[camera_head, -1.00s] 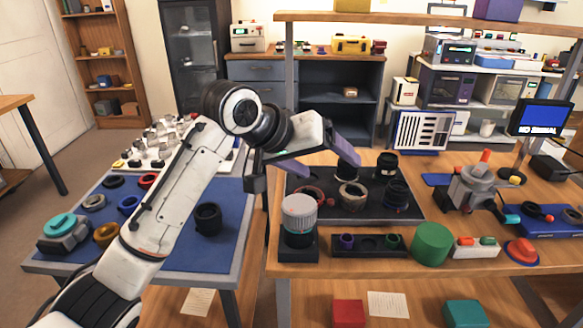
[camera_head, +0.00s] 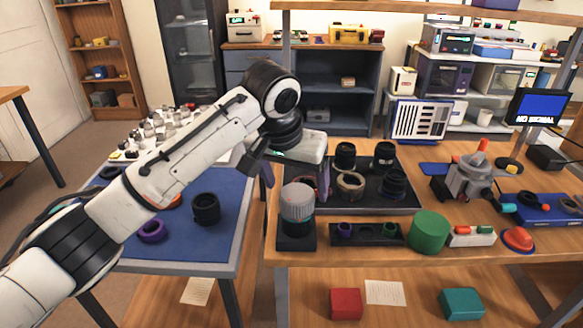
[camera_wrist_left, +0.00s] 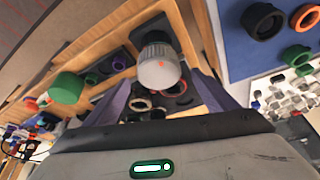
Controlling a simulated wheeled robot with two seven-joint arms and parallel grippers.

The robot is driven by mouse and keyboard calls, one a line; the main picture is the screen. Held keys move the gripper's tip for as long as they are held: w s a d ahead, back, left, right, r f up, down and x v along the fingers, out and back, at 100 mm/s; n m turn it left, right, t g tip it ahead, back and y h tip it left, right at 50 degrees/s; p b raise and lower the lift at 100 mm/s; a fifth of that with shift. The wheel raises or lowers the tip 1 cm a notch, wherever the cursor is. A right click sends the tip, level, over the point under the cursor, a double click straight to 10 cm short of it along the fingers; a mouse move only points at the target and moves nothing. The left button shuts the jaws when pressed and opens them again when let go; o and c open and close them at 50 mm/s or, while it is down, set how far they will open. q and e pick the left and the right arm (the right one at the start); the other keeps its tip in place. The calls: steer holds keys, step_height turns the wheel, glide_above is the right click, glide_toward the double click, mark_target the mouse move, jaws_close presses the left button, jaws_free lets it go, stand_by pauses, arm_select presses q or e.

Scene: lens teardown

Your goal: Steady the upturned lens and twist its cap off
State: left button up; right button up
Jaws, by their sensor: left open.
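The upturned lens (camera_head: 297,224) stands upright in a black square holder (camera_head: 296,243) at the front left of the wooden bench. Its ribbed grey cap (camera_head: 297,200) is on top; in the left wrist view the cap (camera_wrist_left: 159,72) shows a red mark. My left gripper (camera_head: 296,182) is open and empty, just behind and above the cap in the head view. In the left wrist view its purple fingers (camera_wrist_left: 159,82) are spread to either side of the cap, with no contact that I can make out. My right gripper is out of view.
A dark tray (camera_head: 350,200) with several lens parts lies behind the lens. A black block with purple and green rings (camera_head: 367,235) and a green cylinder (camera_head: 429,231) stand to its right. A blue mat (camera_head: 195,247) with rings is on the left table.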

arm_select(q)
steer(key=shift+x, duration=1.8)
steer(key=c, duration=1.1)
arm_select(e)
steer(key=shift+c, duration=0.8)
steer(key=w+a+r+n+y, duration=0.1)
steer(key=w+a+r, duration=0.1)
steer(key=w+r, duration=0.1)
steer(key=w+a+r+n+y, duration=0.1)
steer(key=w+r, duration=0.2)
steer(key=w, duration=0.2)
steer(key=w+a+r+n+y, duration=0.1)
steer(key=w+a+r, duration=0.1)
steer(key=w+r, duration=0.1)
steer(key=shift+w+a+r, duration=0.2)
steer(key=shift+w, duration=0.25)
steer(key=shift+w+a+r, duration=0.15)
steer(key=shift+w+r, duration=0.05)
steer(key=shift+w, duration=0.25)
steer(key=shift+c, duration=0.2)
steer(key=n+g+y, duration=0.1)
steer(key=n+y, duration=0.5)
glide_toward(296, 217)
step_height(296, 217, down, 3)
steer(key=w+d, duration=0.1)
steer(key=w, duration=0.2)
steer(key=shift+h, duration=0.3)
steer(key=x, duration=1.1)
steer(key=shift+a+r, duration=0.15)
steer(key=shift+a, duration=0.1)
